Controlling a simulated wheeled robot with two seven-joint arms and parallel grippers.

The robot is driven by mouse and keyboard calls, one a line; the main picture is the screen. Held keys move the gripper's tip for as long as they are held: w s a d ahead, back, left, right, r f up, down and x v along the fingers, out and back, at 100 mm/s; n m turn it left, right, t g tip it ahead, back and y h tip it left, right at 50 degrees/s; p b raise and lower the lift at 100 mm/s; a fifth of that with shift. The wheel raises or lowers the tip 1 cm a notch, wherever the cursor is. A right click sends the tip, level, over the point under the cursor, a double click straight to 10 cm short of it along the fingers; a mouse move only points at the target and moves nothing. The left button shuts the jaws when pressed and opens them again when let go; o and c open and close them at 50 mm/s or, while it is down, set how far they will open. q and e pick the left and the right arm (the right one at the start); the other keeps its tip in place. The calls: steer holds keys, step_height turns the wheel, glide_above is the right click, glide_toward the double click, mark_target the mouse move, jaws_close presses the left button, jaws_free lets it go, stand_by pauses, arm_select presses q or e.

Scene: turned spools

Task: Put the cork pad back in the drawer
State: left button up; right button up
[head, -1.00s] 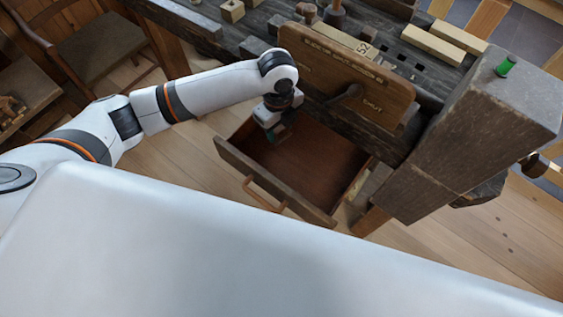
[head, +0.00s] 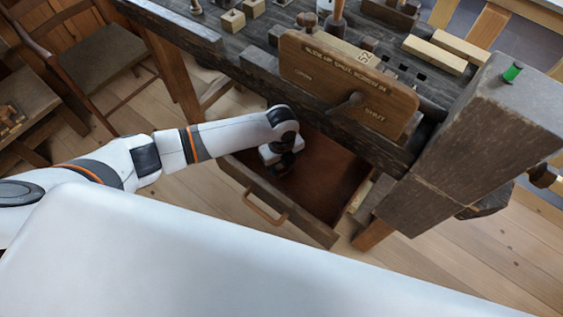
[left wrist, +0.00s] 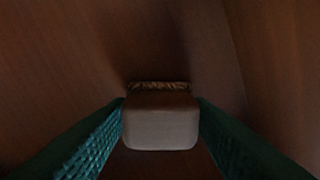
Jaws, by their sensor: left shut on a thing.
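The drawer (head: 305,217) is pulled open under the bench in the head view, with its wooden handle facing me. My left gripper (head: 283,172) reaches down inside it, near its left side. In the left wrist view, my left gripper (left wrist: 161,118) is shut on the cork pad (left wrist: 160,122), a greyish-brown block with rounded corners and a speckled cork strip along its far edge. Brown wooden surfaces surround it there. I cannot tell whether the pad touches the drawer floor. In the head view the pad is hidden by the gripper. My right gripper is not in view.
A thick bench leg or vise block (head: 470,130) with a green peg stands to the right. The drawer's right part is clear.

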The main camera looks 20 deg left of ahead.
arm_select(q)
steer(key=shift+f, duration=0.2)
steer(key=o, duration=0.9)
steer(key=shift+o, duration=0.2)
step_height(320, 180, up, 12)
steer(key=shift+r, duration=0.2)
